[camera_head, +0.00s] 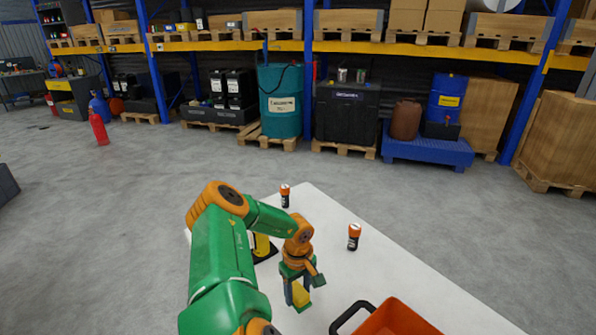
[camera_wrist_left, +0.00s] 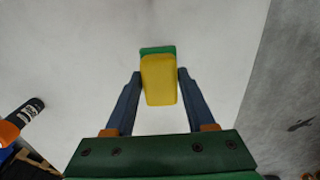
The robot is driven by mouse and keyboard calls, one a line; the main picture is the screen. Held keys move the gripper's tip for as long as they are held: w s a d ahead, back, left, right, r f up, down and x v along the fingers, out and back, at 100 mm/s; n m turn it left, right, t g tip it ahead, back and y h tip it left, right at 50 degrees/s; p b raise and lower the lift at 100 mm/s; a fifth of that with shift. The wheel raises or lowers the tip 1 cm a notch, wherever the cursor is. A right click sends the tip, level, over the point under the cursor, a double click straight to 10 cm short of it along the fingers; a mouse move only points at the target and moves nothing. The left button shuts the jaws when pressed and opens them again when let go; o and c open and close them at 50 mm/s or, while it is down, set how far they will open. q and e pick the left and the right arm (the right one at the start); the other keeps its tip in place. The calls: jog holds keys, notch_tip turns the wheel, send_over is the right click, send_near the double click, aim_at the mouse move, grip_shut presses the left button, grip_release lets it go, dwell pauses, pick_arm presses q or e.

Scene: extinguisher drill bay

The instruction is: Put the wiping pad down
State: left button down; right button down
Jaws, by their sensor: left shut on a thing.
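The wiping pad (camera_wrist_left: 159,82), yellow with a green layer at its far end, sits between the two fingers of my left gripper (camera_wrist_left: 156,90) in the left wrist view. The gripper is shut on it. In the head view the left gripper (camera_head: 299,290) points down over the white table (camera_head: 400,275), and the yellow pad (camera_head: 301,295) shows between its fingers. Whether the pad touches the tabletop I cannot tell. My right gripper is not in view.
An orange bin (camera_head: 395,318) with a black handle stands at the table's front, right of the gripper. Two orange-and-black bottles (camera_head: 354,237) and (camera_head: 285,196) stand further back. A yellow-and-black item (camera_head: 263,247) is partly hidden behind my left arm. Bare tabletop lies right of the gripper.

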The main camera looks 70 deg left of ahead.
aim_at(298, 302)
pick_arm(q)
notch_tip(298, 302, down, 4)
jog(key=shift+f, duration=0.1)
jog(key=shift+f, duration=0.1)
jog(key=shift+c, duration=1.2)
grip_release()
notch_tip(298, 302, up, 12)
jog(key=shift+r, duration=0.15)
jog(key=shift+o, duration=0.5)
